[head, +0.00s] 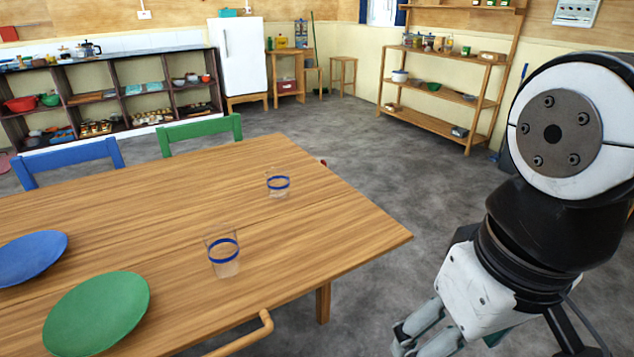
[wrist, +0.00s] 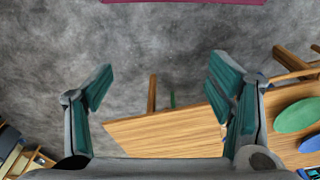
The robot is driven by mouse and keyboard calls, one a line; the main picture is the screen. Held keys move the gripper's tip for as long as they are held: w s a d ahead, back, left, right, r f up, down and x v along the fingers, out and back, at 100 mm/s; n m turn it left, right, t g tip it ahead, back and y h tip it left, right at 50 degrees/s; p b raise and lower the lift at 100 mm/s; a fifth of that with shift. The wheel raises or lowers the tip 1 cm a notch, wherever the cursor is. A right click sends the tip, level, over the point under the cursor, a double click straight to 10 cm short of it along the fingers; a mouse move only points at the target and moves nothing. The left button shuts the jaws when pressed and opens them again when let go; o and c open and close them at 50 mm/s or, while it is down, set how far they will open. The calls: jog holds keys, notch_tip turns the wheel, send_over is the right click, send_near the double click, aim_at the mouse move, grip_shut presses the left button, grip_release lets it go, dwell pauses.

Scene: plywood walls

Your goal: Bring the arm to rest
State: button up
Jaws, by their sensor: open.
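My arm is folded at the right side of the head view, beyond the table's right corner and apart from it. My gripper (head: 440,342) hangs low at the bottom edge of that view, partly cut off by the frame. In the wrist view my gripper (wrist: 160,82) shows two teal-padded fingers spread wide with nothing between them. Grey floor lies beyond the fingertips, and a corner of the wooden table (wrist: 165,133) shows behind and below them.
The wooden table (head: 340,225) holds two clear cups with blue bands (head: 278,185) (head: 224,257), a blue plate (head: 30,257) and a green plate (head: 97,314). A wooden chair (head: 245,338) stands at its near edge. Open floor (head: 420,185) lies between table and wooden shelf (head: 436,123).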

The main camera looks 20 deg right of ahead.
notch_tip(320, 180, up, 17)
jog(key=t+p, duration=0.3)
jog(key=p, duration=1.2)
jog(key=shift+f, duration=0.1)
